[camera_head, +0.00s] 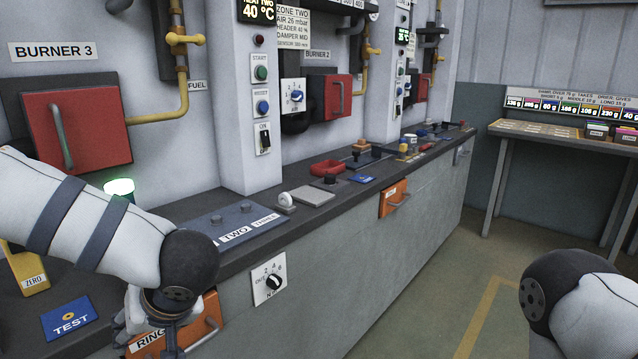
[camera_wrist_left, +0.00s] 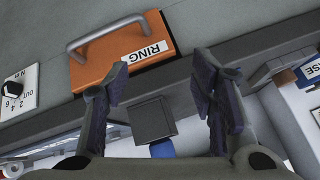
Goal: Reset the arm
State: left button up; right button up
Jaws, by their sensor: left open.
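My left arm comes in from the left in the head view, and its gripper (camera_head: 150,328) hangs low in front of the bench edge, partly hidden by my own arm. In the left wrist view the gripper (camera_wrist_left: 160,78) is open, its two dark fingers apart. The orange RING drawer (camera_wrist_left: 125,58) with a grey handle lies beyond the fingertips. A dark square piece (camera_wrist_left: 152,120) with something blue (camera_wrist_left: 162,149) shows between the fingers; I cannot tell how near it is. My right arm shows at the lower right of the head view, its gripper out of frame.
The grey bench (camera_head: 345,200) runs away to the right, with a rotary knob (camera_head: 272,284) on its front. A blue TEST plate (camera_head: 69,319) and a lit green lamp (camera_head: 119,188) are near my left arm. A side table (camera_head: 510,129) stands at the far right. Floor between is clear.

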pick_arm(q)
jog(key=s+d+f+m+t+h, duration=0.1)
jog(key=s+f+m, duration=0.15)
jog(key=f, duration=0.55)
jog(key=s+d+f+m+t+h, duration=0.1)
jog(key=s+f, duration=0.3)
jog(key=f, duration=0.4)
jog(key=s+f+m+g+h, duration=0.1)
jog(key=s+f+g+h, duration=0.1)
jog(key=s, duration=1.1)
jog(key=s+d+f+m+g+h, duration=0.1)
jog(key=s+f+g, duration=0.4)
jog(key=s, duration=0.9)
jog(key=shift+d+f+h, duration=0.15)
jog(key=shift+f+h, duration=0.65)
jog(key=shift+f, duration=0.15)
jog(key=shift+s+m, duration=0.15)
jog(key=shift+m, duration=0.1)
